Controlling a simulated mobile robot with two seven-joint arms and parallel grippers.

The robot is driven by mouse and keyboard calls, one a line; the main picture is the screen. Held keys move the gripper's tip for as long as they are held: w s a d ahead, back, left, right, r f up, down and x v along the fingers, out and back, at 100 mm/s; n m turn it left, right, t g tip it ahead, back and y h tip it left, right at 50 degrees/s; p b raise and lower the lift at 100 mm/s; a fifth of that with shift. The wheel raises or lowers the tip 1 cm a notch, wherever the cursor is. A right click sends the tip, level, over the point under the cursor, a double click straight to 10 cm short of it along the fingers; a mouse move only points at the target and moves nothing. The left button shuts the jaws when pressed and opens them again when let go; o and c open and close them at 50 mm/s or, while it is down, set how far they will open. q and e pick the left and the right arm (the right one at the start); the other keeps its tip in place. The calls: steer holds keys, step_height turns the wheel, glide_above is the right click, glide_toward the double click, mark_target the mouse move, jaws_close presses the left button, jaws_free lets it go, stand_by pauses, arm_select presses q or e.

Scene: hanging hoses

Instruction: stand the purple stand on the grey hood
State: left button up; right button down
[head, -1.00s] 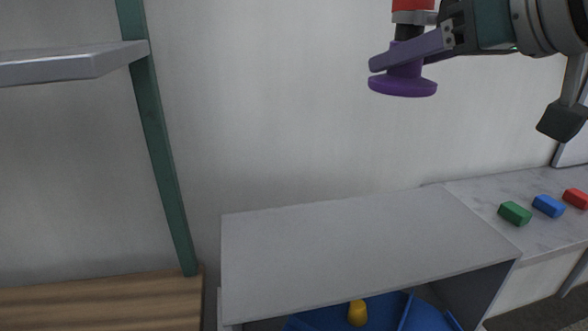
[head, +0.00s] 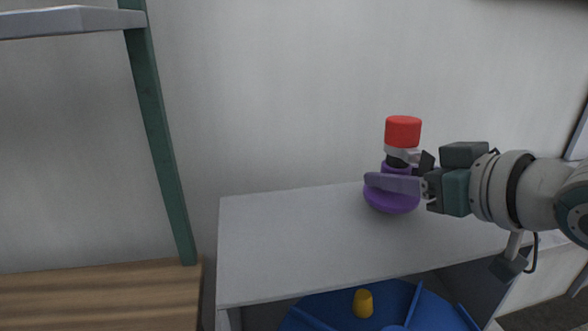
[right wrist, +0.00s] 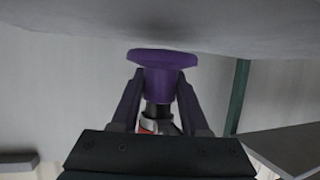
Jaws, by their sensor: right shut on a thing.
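The purple stand (head: 391,204) has a wide round base and a narrower neck. My right gripper (head: 394,184) is shut on its neck, one finger showing across the front. The stand is upright above the right part of the grey hood (head: 290,240), its base close to the flat top; I cannot tell whether it touches. A red-topped piece (head: 403,131) with a grey collar and black lower part sits upright in the stand. The right wrist view, upside down, shows the stand's base (right wrist: 162,57) near the hood's surface (right wrist: 240,25). My left gripper is out of view.
The hood's left and front top is bare. Below its front edge is a blue divided container (head: 330,309) with a yellow piece (head: 363,303). A green post (head: 158,130), a grey shelf (head: 60,22) and a wooden surface (head: 100,295) are at left.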

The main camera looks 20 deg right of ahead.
steer(key=shift+f, duration=0.85)
steer(key=shift+f, duration=0.2)
steer(key=shift+c, duration=2)
jaws_free()
